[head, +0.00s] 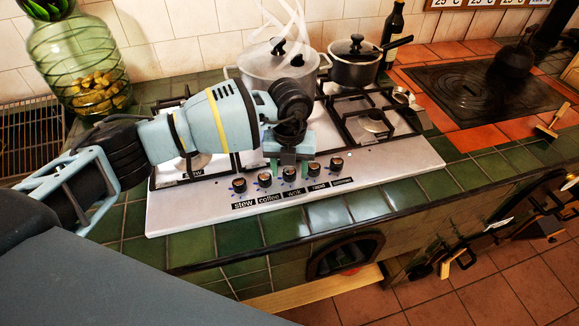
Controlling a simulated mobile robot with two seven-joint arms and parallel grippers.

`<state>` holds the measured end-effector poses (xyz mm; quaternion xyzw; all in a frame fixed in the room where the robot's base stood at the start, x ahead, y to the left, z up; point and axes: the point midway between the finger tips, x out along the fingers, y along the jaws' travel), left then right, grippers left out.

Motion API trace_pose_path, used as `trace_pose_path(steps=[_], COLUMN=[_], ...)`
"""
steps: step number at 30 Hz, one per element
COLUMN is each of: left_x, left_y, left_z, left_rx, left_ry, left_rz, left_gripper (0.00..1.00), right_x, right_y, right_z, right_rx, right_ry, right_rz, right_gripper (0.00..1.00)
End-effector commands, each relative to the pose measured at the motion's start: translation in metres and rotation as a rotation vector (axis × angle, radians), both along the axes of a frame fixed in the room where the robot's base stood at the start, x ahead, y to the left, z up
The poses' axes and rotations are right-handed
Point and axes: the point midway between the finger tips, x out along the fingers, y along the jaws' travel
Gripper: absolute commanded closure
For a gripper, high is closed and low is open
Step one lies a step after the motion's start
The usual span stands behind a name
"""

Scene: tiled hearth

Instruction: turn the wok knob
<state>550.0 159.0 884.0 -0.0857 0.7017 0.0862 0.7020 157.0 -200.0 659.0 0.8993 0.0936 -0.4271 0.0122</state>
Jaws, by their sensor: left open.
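The white cooktop has a row of dark knobs with labels along its front edge. The wok knob (289,174) is the middle one, between the coffee knob (264,180) and the rapid knob (313,169). My left gripper (290,163) points down just above and behind the wok knob. Its jaws are open, with green-tipped fingers either side, and nothing shows between them. I cannot tell whether the fingers touch the knob. My right gripper is not in view.
The stew knob (239,185) and simmer-end knob (336,164) stand at the row's ends. A steaming pot (266,66) and a lidded saucepan (355,66) stand on the back burners. A green glass jar (78,62) stands back left, a dark bottle (394,24) back right.

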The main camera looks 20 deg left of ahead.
Motion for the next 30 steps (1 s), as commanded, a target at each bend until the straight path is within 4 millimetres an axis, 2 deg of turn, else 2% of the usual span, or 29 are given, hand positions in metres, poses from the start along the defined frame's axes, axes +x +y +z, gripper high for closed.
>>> trace_pose_path(steps=[2,12,13,23,30], left_x=[-0.0001,0.0000,0.0000,0.0001,0.0003], left_y=[-0.0001,-0.0001,-0.0001,0.0000,-0.0001], left_z=[0.0001,0.0004,0.0004,0.0010,0.0016], left_rx=[0.000,-0.001,-0.001,0.000,-0.002], left_ry=[0.000,0.000,0.000,0.000,-0.001], left_rz=[0.000,0.000,0.000,-0.054,-0.208], left_gripper=[0.48,0.91,0.93,0.93,0.93], right_x=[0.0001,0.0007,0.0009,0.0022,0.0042], right_y=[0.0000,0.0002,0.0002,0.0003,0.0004], right_z=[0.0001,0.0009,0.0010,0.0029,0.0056], right_rx=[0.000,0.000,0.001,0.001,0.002], right_ry=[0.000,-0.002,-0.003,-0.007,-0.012], right_rz=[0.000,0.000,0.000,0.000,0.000], right_gripper=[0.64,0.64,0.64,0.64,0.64])
